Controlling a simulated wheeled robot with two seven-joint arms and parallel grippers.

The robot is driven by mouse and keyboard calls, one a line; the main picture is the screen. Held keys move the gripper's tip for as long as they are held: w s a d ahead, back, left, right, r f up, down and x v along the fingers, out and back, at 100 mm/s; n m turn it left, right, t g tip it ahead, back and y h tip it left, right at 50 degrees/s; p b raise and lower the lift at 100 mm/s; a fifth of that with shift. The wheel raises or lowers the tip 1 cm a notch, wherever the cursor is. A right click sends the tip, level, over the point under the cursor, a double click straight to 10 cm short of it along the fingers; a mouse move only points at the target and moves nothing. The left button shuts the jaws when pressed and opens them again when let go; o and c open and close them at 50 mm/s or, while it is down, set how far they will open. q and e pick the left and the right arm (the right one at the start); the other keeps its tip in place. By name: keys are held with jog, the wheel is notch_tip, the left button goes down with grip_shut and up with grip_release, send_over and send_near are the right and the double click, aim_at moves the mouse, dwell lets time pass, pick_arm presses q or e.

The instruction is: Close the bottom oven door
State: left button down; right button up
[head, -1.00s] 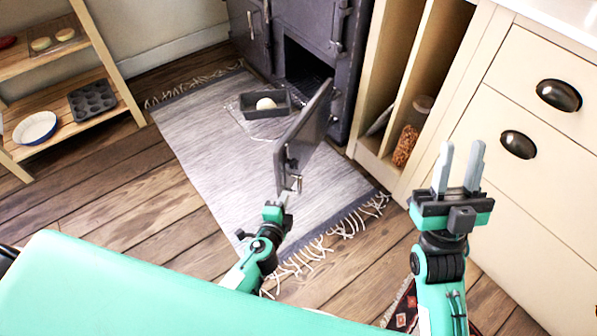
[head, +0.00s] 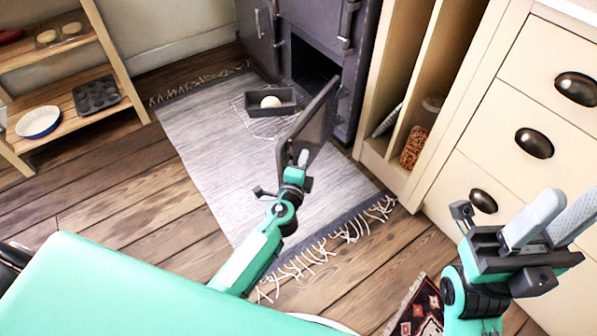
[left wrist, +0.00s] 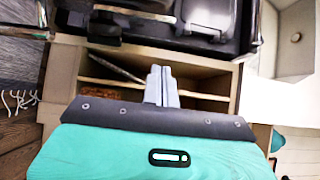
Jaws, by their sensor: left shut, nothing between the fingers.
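The bottom oven door (head: 312,122) is dark grey metal. It hangs open from its hinge side at the right of the oven opening (head: 311,70) and sticks out over the rug. My left gripper (head: 303,158) is shut and empty, its tips at the lower near part of the door; I cannot tell whether they touch it. Its shut fingers also show in the left wrist view (left wrist: 162,84), in front of the slotted cabinet. My right gripper (head: 550,222) is at the lower right by the drawers, fingers apart and empty.
A dark loaf pan (head: 271,101) with a pale round item sits on the rug (head: 213,150) near the oven. The cream drawers (head: 500,125) and slotted cabinet (head: 385,150) stand right of the oven. A wooden shelf (head: 65,98) stands at left.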

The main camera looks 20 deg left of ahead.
aim_at(291, 152)
pick_arm(q)
jog(key=shift+w+a, duration=0.3)
jog(key=shift+a, duration=0.35)
jog(key=shift+w+a, duration=0.35)
jog(key=shift+a, duration=0.35)
jog(key=shift+w+a, duration=0.3)
jog(key=shift+a, duration=0.35)
